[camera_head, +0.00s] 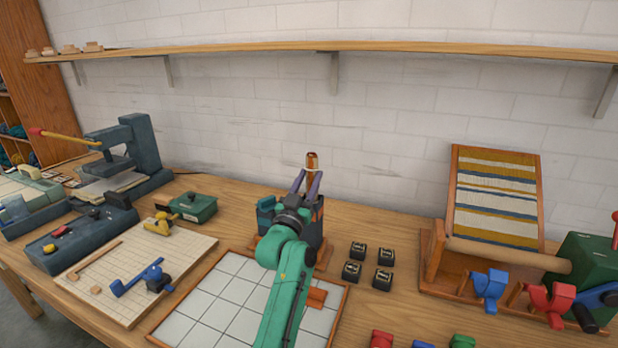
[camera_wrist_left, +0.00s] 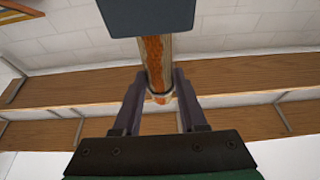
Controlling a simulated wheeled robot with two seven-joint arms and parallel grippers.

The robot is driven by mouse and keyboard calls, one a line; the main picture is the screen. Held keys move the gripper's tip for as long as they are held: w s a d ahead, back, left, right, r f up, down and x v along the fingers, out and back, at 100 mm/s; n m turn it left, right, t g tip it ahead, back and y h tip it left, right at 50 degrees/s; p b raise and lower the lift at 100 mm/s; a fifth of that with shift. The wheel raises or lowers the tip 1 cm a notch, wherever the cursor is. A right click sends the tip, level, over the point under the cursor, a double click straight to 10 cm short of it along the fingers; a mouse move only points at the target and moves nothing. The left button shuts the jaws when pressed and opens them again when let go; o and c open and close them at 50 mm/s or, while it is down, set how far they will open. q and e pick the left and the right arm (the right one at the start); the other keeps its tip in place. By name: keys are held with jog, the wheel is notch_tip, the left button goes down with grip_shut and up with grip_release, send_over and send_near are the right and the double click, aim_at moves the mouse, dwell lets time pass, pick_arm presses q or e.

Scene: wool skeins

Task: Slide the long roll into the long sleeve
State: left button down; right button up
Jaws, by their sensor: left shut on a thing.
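The long roll (camera_head: 312,160) is an orange-brown upright rod. My left gripper (camera_head: 308,180) has its purple fingers shut on it, with the top of the roll standing above the fingertips. In the left wrist view the roll (camera_wrist_left: 153,60) runs up between the fingers (camera_wrist_left: 158,90), with a pale band around it near the fingertips and a pale strip along one side. Whether that pale part is the long sleeve I cannot tell. My green wrist hides the lower part of the roll. My right gripper is not in view.
A dark blue stand (camera_head: 265,212) is partly hidden behind my wrist. Several small black blocks (camera_head: 371,263) sit to its right. A loom-like frame (camera_head: 495,195) stands at the right, a press (camera_head: 140,150) at the left. A white tiled board (camera_head: 215,310) lies in front. A shelf (camera_head: 400,47) crosses the wall.

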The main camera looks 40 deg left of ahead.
pick_arm(q)
notch_tip(320, 180, down, 6)
jog(key=b, duration=0.3)
jog(key=shift+d+r+b, duration=0.1)
jog(key=shift+r+b, duration=0.1)
jog(key=shift+b, duration=0.15)
jog(key=shift+c, duration=1.9)
grip_release()
jog(key=shift+f, duration=0.1)
jog(key=shift+s, duration=0.1)
jog(key=b+v, duration=0.3)
jog(key=v, duration=1.1)
jog(key=shift+s, duration=0.2)
